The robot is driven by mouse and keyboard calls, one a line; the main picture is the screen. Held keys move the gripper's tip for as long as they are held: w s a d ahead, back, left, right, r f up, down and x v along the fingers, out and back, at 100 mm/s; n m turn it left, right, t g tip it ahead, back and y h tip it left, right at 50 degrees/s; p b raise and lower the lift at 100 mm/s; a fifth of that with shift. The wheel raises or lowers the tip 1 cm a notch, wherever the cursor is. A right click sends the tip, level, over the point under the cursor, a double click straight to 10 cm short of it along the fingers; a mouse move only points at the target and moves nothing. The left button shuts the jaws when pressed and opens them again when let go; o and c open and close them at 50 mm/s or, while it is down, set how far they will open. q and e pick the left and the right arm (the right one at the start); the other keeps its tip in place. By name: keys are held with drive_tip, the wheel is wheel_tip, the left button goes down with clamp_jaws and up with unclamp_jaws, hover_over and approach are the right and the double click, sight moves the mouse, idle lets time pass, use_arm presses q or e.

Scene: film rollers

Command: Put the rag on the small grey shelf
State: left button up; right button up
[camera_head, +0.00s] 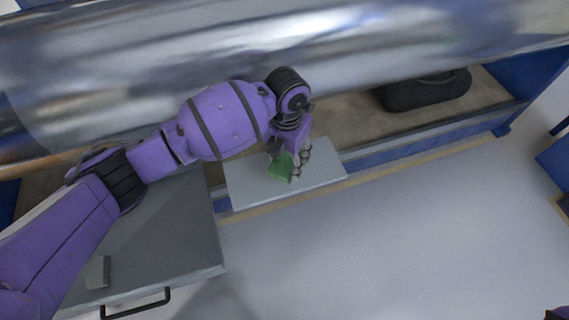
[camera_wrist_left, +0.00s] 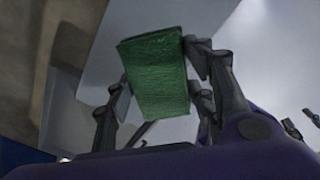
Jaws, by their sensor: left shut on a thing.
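The rag (camera_head: 281,166) is a small green folded cloth. My left gripper (camera_head: 287,167) is shut on it and holds it over the small grey shelf (camera_head: 325,168), a flat light-grey plate at the front of the machine. In the left wrist view the rag (camera_wrist_left: 157,75) sits between the two fingers of my left gripper (camera_wrist_left: 165,88), with the shelf (camera_wrist_left: 108,55) behind it. I cannot tell whether the rag touches the shelf.
A large shiny film roller (camera_head: 390,40) spans the back, close behind my left arm. A black case (camera_head: 425,92) lies on the ledge below it. A grey cabinet (camera_head: 185,250) with a black handle (camera_head: 137,304) stands at the left. The floor (camera_head: 400,240) at the front right is clear.

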sight(284, 158)
use_arm(q)
drive_tip(key=w+f, duration=0.2)
drive_tip(key=shift+w+a+f+b, duration=0.1)
drive_tip(key=shift+a+f+b, duration=0.2)
drive_tip(key=shift+f+b, duration=0.05)
wheel_tip(284, 158, down, 3)
drive_tip(key=shift+b, duration=0.4)
drive_tip(key=shift+r, duration=0.1)
drive_tip(key=shift+f, duration=0.2)
drive_tip(key=o, duration=1)
drive_tip(key=shift+o, duration=0.2)
use_arm(e)
drive_tip(key=shift+d+f, duration=0.15)
drive_tip(key=shift+f, duration=0.55)
use_arm(q)
drive_tip(key=shift+r, duration=0.15)
use_arm(e)
drive_tip(key=shift+s, duration=0.15)
